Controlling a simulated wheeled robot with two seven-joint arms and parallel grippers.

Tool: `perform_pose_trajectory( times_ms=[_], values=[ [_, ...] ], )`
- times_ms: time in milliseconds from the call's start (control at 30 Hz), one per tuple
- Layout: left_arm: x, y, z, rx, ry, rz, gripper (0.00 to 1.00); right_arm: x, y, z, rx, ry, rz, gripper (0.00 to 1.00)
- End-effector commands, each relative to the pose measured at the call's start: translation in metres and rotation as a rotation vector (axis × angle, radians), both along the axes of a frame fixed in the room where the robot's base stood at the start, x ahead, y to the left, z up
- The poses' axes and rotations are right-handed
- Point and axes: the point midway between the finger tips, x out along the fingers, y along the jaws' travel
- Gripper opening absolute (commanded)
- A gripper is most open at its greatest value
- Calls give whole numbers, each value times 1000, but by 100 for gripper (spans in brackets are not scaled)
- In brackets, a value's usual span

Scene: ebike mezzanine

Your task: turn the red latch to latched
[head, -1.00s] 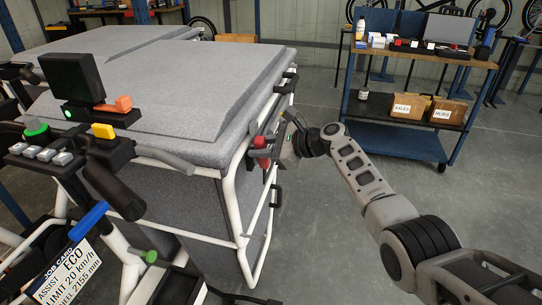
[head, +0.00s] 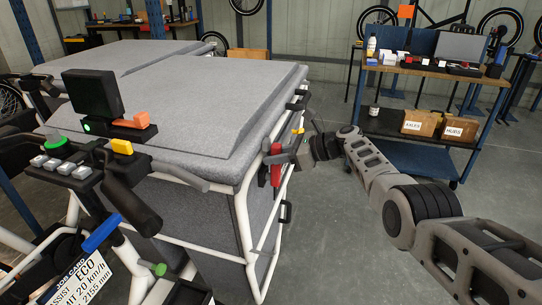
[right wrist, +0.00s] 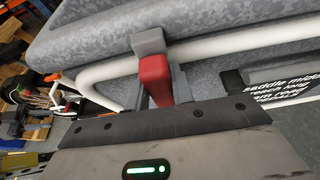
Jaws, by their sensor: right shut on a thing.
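The red latch (head: 276,172) is on the white tube frame at the right side of the grey padded cargo box (head: 190,90). My right gripper (head: 291,156) is at the latch, reaching in from the right, and is shut on it. In the right wrist view the red latch handle (right wrist: 155,78) stands just beyond the gripper's dark edge, below a grey block (right wrist: 149,42). My left gripper is not in view.
A blue workbench (head: 408,150) with boxes is at the back right. The grey floor between box and bench is clear.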

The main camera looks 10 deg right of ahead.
Motion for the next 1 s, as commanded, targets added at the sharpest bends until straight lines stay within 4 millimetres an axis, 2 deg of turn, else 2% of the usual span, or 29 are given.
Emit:
perform_pose_trajectory(
  times_ms=[200,233,300,667,833,1000],
  values=[
    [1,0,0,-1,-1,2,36,-1,1,-2,1,8,0,0],
    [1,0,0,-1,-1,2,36,-1,1,-2,1,8,1,29],
    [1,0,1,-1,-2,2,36,-1,1,-2,1,8,0,45],
    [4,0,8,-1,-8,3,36,-2,-3,2,0,3,-1,45],
    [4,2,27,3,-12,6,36,-12,-24,16,-2,3,-3,45],
    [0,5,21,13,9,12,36,-30,-58,28,-2,2,-3,45]
  ],
)
